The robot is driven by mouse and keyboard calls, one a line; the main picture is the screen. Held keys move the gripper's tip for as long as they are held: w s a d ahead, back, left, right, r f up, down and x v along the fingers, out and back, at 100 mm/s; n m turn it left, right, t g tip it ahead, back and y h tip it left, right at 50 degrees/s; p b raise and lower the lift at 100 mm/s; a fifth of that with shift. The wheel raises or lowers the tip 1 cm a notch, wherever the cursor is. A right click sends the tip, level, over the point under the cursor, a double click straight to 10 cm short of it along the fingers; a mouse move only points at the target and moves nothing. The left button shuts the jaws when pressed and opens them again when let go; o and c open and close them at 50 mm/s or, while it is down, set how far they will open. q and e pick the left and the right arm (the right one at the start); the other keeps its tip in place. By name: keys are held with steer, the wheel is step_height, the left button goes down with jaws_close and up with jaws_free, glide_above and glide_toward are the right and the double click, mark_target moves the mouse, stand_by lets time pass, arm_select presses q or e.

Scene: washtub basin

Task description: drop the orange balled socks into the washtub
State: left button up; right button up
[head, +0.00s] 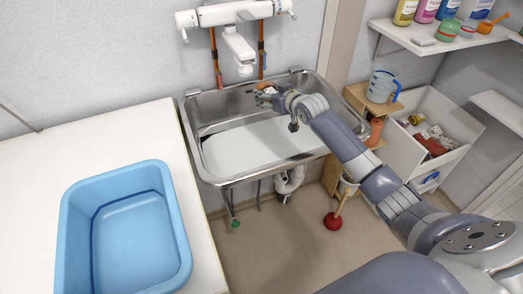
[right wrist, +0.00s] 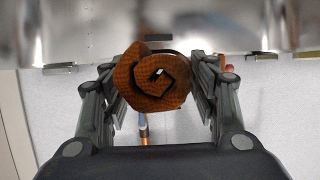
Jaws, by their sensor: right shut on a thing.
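The orange balled socks (right wrist: 153,78) are a rolled ball with a spiral fold, held between both fingers of my right gripper (right wrist: 160,85) in the right wrist view. In the head view my right gripper (head: 268,91) is over the back part of the metal sink, and only a little orange of the socks shows at its fingers. The blue washtub (head: 172,195) stands on the white counter at the lower left, well to the left of the gripper. Its visible inside is empty. My left gripper is not in view.
The metal sink (head: 240,181) lies between the counter (head: 100,130) and a wooden stand with a blue jug (head: 380,86). A white tap (head: 238,50) hangs over the sink's back. A red plunger (head: 333,221) stands on the floor. Counter space behind the tub is clear.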

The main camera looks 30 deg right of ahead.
steer(key=o, duration=1.1)
steer(key=v, duration=1.2)
steer(key=shift+a, duration=0.1)
